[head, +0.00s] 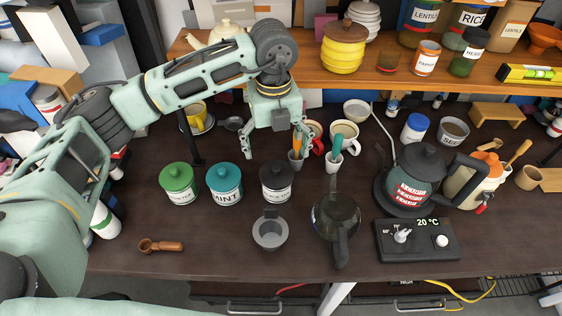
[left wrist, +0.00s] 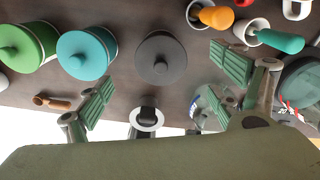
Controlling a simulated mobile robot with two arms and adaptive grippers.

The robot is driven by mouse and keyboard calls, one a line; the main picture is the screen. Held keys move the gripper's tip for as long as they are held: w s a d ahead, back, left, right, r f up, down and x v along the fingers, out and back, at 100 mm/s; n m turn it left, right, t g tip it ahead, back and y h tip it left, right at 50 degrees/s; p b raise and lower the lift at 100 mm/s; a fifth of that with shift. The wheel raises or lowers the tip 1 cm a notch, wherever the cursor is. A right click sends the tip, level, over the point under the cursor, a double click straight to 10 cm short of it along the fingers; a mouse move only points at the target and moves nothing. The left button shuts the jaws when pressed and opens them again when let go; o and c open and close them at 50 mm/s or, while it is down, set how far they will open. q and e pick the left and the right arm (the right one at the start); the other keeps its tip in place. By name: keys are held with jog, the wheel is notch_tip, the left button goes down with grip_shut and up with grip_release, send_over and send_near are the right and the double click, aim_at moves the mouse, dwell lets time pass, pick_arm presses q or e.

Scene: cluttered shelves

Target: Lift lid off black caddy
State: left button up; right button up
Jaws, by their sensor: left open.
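The black caddy (head: 277,189) stands upright on the dark table, with a white label and its black lid (head: 277,174) with a small knob on top. In the left wrist view the lid (left wrist: 160,60) shows from above, with its round knob near the middle. My left gripper (head: 275,150) is open and empty above and behind the black caddy in the head view. In the left wrist view its two fingers (left wrist: 165,80) are spread wide, with the lid beyond and between them. I do not see my right gripper.
A teal caddy (head: 225,188) and a green caddy (head: 179,186) stand left of the black one. A grey cup-like holder (head: 270,233) is in front, and a dark glass pot (head: 336,214) is to the right. Small cups with orange and teal tools (head: 334,158) stand behind right.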

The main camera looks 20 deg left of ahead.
aim_at(276, 168)
pick_arm(q)
jog(key=f, duration=0.1)
jog(key=s+f+p, duration=0.1)
jog(key=f+p, duration=0.1)
jog(key=shift+s+d+f, duration=0.15)
jog(key=shift+s+f, duration=0.1)
jog(key=shift+f, duration=0.05)
jog(key=f, duration=0.2)
jog(key=shift+w+f+p, duration=0.2)
jog(key=shift+f+p, duration=0.1)
jog(key=shift+p, duration=0.05)
jog(key=shift+f, duration=0.25)
jog(key=shift+c, duration=0.4)
jog(key=c, duration=0.9)
jog(key=shift+c, duration=1.1)
pick_arm(e)
jog(key=s+r, duration=0.2)
jog(key=s, duration=0.1)
jog(key=shift+d+r, duration=0.15)
jog(key=shift+r, duration=0.25)
